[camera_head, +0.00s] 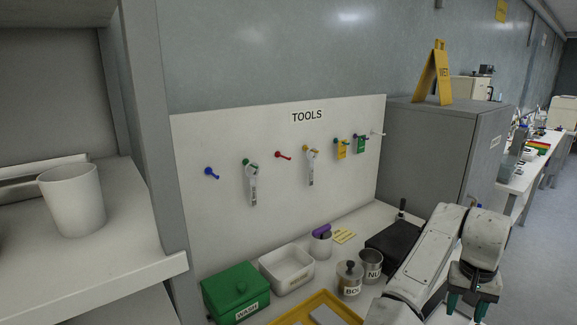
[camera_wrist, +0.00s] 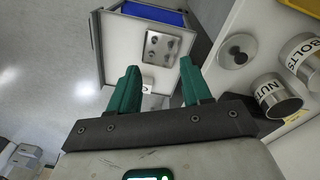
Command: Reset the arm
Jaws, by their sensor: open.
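My gripper (camera_head: 466,305) hangs at the lower right in the head view, its green fingers pointing down at the end of my white arm. In the wrist view my gripper (camera_wrist: 160,70) is open, with a clear gap between its two green fingers and nothing held. My arm is bent, reaching up from the bottom edge and folding down at the wrist. It passes in front of the right end of the bench (camera_head: 377,213).
A NUTS canister (camera_head: 370,265) and a lidded canister (camera_head: 350,278) stand left of my arm. A green WASH box (camera_head: 235,291), a white bin (camera_head: 286,268) and a yellow tray (camera_head: 284,318) lie further left. A grey cabinet (camera_head: 430,150) stands behind my arm. Floor (camera_head: 545,225) shows at right.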

